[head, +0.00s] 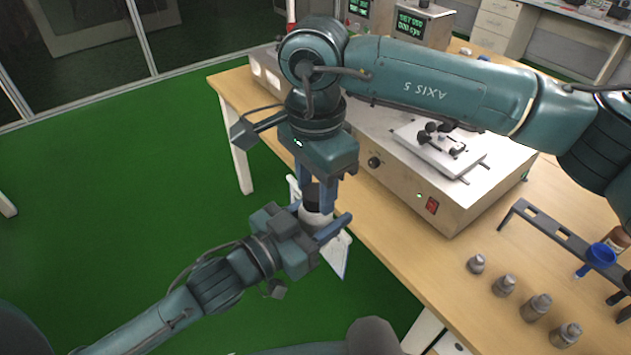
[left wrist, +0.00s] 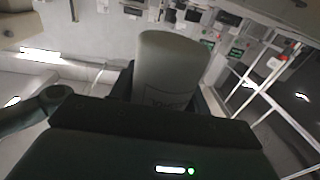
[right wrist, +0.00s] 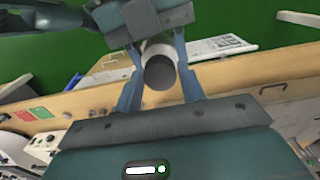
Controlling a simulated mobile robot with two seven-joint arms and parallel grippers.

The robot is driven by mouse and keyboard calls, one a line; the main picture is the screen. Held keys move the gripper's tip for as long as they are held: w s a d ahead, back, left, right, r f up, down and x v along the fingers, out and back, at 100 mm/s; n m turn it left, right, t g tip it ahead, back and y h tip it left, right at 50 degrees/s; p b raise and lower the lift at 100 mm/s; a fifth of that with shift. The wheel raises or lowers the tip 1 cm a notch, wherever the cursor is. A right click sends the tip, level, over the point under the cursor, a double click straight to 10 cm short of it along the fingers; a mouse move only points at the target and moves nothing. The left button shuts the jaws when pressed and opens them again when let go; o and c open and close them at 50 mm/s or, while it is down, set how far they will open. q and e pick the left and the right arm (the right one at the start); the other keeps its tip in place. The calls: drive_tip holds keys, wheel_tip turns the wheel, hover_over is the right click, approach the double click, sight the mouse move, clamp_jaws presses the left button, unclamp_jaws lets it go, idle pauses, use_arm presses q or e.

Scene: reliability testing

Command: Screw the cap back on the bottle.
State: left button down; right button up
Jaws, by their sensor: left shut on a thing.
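My left gripper (head: 312,222) is shut on a white bottle (head: 316,214), held over the green floor beside the table's near-left edge. The bottle's pale body also fills the middle of the left wrist view (left wrist: 168,70). A dark cap (head: 311,193) sits at the bottle's top end; whether it is threaded on cannot be told. My right gripper (head: 318,197) points down from above, its fingers on either side of the cap. In the right wrist view the cap's round dark face (right wrist: 160,72) lies between the fingers, with gaps visible beside it, so the gripper looks open.
The wooden table (head: 400,262) holds a metal instrument box (head: 400,185) just right of my grippers. A dark rack (head: 560,240) with a blue funnel-like piece (head: 601,254) and several small grey weights (head: 503,285) stand at the right. A white paper-like item (head: 338,255) is behind the bottle.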

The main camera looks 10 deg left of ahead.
drive_tip(key=c, duration=0.7)
drive_tip(key=o, duration=1.2)
drive_tip(key=shift+c, duration=0.2)
drive_tip(key=shift+r, duration=0.1)
wheel_tip(320, 180, up, 12)
